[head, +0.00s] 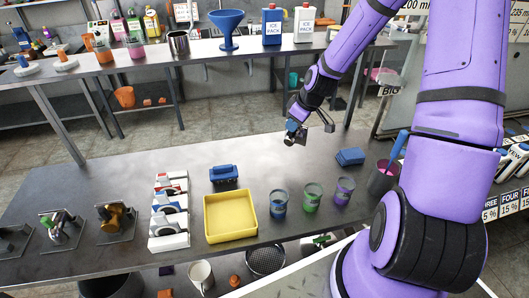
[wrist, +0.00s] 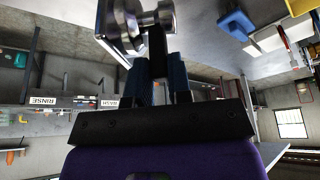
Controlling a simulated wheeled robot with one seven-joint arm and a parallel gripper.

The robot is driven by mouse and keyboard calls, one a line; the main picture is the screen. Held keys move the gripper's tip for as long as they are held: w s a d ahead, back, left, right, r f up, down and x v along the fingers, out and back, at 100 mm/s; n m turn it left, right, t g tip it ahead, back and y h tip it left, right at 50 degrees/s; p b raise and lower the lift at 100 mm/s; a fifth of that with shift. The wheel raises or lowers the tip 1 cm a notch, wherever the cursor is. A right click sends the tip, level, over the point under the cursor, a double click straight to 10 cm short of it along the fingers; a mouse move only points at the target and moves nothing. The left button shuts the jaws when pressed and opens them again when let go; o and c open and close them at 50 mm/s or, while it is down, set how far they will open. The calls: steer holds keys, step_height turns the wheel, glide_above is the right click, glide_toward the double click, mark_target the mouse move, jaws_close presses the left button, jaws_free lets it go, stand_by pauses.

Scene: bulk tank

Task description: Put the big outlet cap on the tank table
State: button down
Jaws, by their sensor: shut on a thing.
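My gripper (head: 297,128) is shut on a shiny metal piece, which looks like the big outlet cap (wrist: 128,22). In the wrist view the cap is round and silvery with a narrower neck, held at the fingertips (wrist: 160,65) and cut off by the top edge. In the head view the cap (head: 289,140) is small and partly hidden by the fingers. It is held in the air, seen over the back edge of the near steel table (head: 120,178). I cannot tell its height above it. Whether this is the tank table is not marked.
On the near table stand a yellow tray (head: 229,230), a blue block (head: 223,174), three coloured cups (head: 312,198), blue pads (head: 350,156) and a pink cup (head: 380,181). The tabletop's back middle is clear.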

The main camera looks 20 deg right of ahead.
mark_target(292, 145)
steer(key=shift+f, duration=4.7)
steer(key=shift+f, duration=0.1)
steer(key=c, duration=1.1)
jaws_free()
steer(key=shift+o, duration=0.2)
steer(key=v, duration=1.2)
steer(key=s+a+r+m+h, duration=0.2)
steer(key=s+a+r, duration=0.25)
steer(key=r, duration=0.55)
steer(key=s+a+r+m+h, duration=0.1)
steer(key=s+a+r+h, duration=0.3)
steer(key=r, duration=0.6)
steer(key=s+a+r+m+y, duration=0.1)
steer(key=s+r, duration=0.3)
steer(key=s, duration=0.4)
steer(key=s+a+r+m+t+y, duration=0.1)
steer(key=s+r+m+y, duration=0.1)
steer(key=s+r, duration=0.3)
steer(key=s, duration=0.3)
steer(key=shift+s+r+m, duration=0.2)
steer(key=shift+m, duration=0.2)
